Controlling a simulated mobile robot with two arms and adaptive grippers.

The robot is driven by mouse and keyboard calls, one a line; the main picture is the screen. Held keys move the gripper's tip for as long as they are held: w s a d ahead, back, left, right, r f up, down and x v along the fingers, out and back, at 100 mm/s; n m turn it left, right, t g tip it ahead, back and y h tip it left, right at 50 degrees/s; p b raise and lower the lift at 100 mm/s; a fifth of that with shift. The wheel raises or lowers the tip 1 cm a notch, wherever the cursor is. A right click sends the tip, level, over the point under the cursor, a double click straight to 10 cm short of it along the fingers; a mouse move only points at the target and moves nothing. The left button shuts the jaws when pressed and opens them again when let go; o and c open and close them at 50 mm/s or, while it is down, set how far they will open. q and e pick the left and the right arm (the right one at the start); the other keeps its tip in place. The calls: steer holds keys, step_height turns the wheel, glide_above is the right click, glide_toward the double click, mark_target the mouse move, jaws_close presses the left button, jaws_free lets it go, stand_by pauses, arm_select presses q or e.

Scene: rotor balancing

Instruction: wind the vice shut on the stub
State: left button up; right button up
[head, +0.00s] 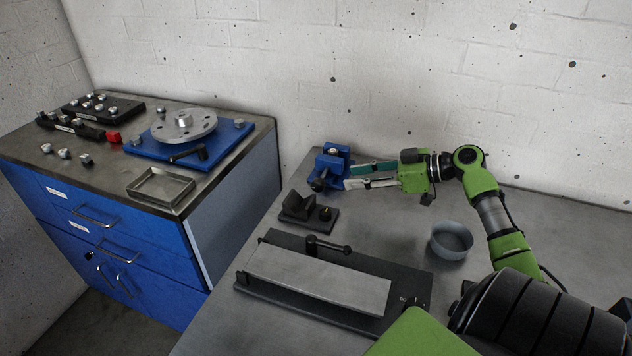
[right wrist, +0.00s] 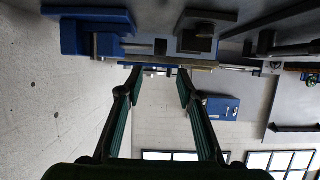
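The blue vice (head: 337,156) stands at the back left of the grey bench, near the wall. It also shows at the upper left of the right wrist view (right wrist: 75,36). Its dark screw end (head: 318,185) faces the front left, and shows as a dark knob in the right wrist view (right wrist: 160,47). My right gripper (head: 354,176) is open, just right of the vice, its fingers pointing left. In the right wrist view its fingertips (right wrist: 160,74) are apart, with no object clearly held between them. I cannot make out the stub. My left gripper is out of view.
A dark V-block stand (head: 305,210) sits in front of the vice. A grey round bowl (head: 451,240) and a black-based fixture with a pale plate (head: 320,280) are nearer. A blue cabinet (head: 130,235) at left bears a rotor (head: 184,125) and a metal tray (head: 160,188).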

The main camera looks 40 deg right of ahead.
mark_target(321, 181)
steer(key=p+x, duration=0.1)
steer(key=x, duration=0.9)
steer(key=shift+a+r+p, duration=0.1)
steer(key=shift+r+p, duration=0.05)
steer(key=shift+p, duration=0.15)
steer(key=shift+x, duration=0.8)
steer(key=shift+s, duration=0.1)
steer(key=shift+c, duration=0.3)
jaws_close()
